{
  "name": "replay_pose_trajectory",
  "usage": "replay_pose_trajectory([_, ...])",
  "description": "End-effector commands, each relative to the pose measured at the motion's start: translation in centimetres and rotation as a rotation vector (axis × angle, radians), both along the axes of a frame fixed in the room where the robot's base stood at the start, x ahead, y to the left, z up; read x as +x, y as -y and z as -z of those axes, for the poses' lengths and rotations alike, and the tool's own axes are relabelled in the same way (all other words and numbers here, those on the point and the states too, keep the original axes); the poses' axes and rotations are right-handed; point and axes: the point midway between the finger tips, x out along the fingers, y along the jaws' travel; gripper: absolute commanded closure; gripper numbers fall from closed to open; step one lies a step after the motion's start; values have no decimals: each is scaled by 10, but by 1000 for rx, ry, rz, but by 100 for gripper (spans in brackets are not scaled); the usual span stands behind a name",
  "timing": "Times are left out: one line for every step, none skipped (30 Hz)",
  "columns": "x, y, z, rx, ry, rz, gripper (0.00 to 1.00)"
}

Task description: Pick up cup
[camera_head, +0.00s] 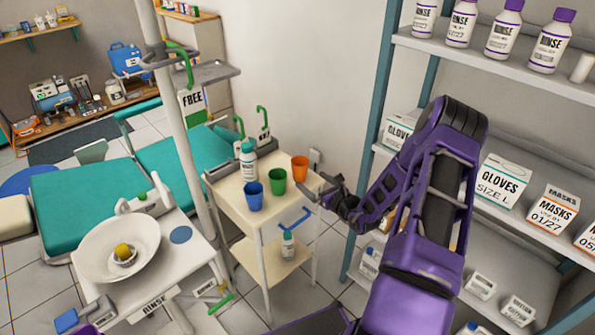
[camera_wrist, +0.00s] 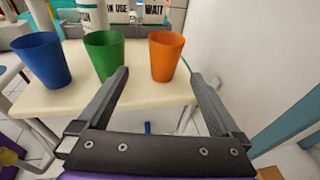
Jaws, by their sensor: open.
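Three cups stand upright on the top of a cream trolley (camera_head: 246,212): a blue cup (camera_head: 254,196), a green cup (camera_head: 278,181) and an orange cup (camera_head: 300,168). In the wrist view the blue cup (camera_wrist: 40,60) is at the left, the green cup (camera_wrist: 105,53) is by my left finger and the orange cup (camera_wrist: 165,55) is ahead, between the two fingers' directions. My gripper (camera_wrist: 160,85) is open and empty. In the head view my gripper (camera_head: 325,192) is at the trolley's right edge, close to the orange cup. I see no contact with a cup.
A white bottle (camera_head: 248,163) stands behind the cups. A lower shelf (camera_head: 262,268) holds another bottle (camera_head: 288,246). A wall is close on the right in the wrist view. A shelf rack (camera_head: 480,62) with rinse bottles and boxes stands at the right. A basin (camera_head: 118,248) is at the left.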

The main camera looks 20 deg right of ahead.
Motion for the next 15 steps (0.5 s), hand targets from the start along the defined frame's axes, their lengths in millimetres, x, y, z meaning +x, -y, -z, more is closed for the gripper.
replay_pose_trajectory([12,-3,3,0,1,-2,0])
replay_pose_trajectory([18,-4,4,-1,2,-2,0])
replay_pose_trajectory([27,-5,6,0,1,-2,0])
replay_pose_trajectory([33,-6,7,0,1,-3,0])
replay_pose_trajectory([39,-7,8,-1,2,-3,0])
replay_pose_trajectory([46,-8,10,-1,0,-2,0])
replay_pose_trajectory([51,-8,11,0,1,-2,0])
replay_pose_trajectory([56,-9,12,0,1,-2,0])
replay_pose_trajectory([61,-10,13,-2,0,-2,0])
replay_pose_trajectory([65,-10,13,-2,0,-2,0])
replay_pose_trajectory([67,-10,14,-3,0,-2,0])
replay_pose_trajectory([70,-10,14,-2,0,-1,0])
replay_pose_trajectory([71,-11,15,-2,0,-1,0])
replay_pose_trajectory([73,-11,15,-2,-1,-1,0])
replay_pose_trajectory([75,-11,15,-2,-1,-1,0])
